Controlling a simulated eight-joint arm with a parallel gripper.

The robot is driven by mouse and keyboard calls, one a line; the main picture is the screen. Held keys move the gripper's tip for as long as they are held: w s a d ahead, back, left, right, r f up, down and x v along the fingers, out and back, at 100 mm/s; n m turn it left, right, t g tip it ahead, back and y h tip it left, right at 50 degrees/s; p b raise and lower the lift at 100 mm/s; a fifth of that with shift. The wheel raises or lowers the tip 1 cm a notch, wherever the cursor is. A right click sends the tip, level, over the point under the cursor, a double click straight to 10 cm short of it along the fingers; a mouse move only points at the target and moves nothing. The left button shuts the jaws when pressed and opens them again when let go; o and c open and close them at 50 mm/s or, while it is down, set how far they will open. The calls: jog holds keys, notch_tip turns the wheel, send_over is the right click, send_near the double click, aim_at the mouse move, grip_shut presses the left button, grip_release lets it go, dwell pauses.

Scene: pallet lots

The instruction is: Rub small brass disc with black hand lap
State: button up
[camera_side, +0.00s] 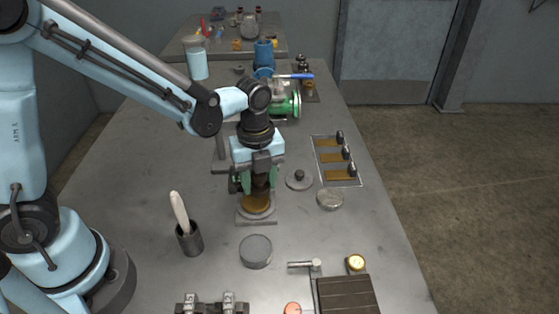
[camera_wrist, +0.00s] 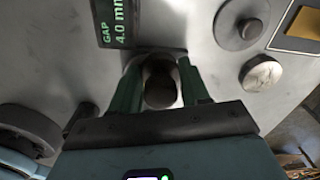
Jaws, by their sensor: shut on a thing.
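My gripper (camera_side: 257,187) points straight down over a small square plate (camera_side: 271,219) in the middle of the bench. Its green fingers are shut on a dark round knob, which I take as the handle of the black hand lap; the knob shows between the fingers in the wrist view (camera_wrist: 160,90). A brass-coloured disc (camera_side: 257,204) shows directly below the fingers, on a grey round seat. The fingers hide much of the held piece. I cannot tell whether the lap touches the disc.
Beyond is a tray (camera_side: 321,139) of brass plates. A grey round tin (camera_side: 256,251) is in front, a brush pot (camera_side: 190,240) at left.

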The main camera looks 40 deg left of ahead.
aim_at(260, 216)
jog(key=shift+s+d, duration=2.2)
jog(key=shift+d, duration=0.05)
jog(key=shift+r, duration=4.15)
